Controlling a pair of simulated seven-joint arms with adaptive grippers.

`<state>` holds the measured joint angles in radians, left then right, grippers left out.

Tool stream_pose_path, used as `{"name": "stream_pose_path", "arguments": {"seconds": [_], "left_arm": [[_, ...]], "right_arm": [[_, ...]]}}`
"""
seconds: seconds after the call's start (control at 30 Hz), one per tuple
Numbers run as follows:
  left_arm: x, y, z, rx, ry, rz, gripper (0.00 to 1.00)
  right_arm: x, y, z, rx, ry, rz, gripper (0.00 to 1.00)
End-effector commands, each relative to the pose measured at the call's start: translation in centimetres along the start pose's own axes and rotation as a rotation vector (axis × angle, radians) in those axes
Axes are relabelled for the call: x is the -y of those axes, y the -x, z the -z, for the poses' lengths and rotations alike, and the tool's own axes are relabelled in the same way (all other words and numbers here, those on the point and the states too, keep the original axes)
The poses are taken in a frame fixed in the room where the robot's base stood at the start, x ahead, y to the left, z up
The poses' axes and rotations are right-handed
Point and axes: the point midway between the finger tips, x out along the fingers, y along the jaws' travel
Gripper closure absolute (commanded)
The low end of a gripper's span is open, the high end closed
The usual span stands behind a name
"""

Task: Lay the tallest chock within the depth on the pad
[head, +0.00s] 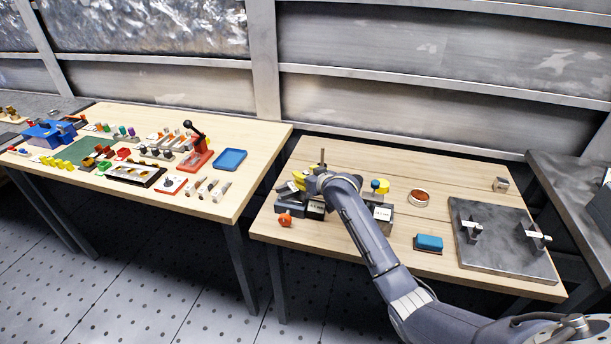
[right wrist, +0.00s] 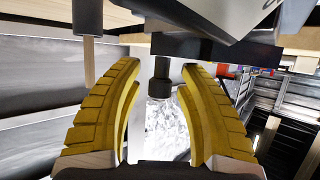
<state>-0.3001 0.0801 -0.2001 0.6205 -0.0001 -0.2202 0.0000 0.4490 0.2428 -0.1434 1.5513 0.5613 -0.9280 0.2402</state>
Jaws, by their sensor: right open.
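My right gripper (head: 303,181) has yellow fingers and is over the dark blocks and fixtures at the left of the right-hand table. In the right wrist view its fingers (right wrist: 160,68) are apart, with a dark cylindrical part (right wrist: 162,76) visible between or beyond them; I cannot tell its distance. A blue block-like pad (head: 429,242) lies on a dark base at the table's front. Dark grey blocks with white labels (head: 382,213) stand beside my arm. I cannot tell which thing is the tallest chock; my arm hides part of this group. My left gripper is not in view.
A dark metal plate (head: 490,258) with two upright clamps fills the right of the table. A round reddish dish (head: 419,197), a small metal cube (head: 500,184) and an orange knob (head: 285,219) stand nearby. The left table (head: 255,150) is crowded with small parts.

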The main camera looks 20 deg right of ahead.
Motion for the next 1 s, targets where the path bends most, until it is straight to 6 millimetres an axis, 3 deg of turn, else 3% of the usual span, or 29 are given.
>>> {"name": "stream_pose_path", "arguments": {"seconds": [0.27, 0.8, 1.0], "left_arm": [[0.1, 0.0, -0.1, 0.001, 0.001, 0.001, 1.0], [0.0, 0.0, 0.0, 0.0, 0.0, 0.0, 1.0], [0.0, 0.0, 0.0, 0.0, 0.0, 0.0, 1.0]], "right_arm": [[-0.1, 0.8, -0.2, 0.003, 0.001, -0.001, 0.62], [0.0, 9.0, 0.0, 0.0, 0.001, 0.0, 0.62], [0.0, 11.0, 0.0, 0.0, 0.0, 0.0, 0.62]]}}
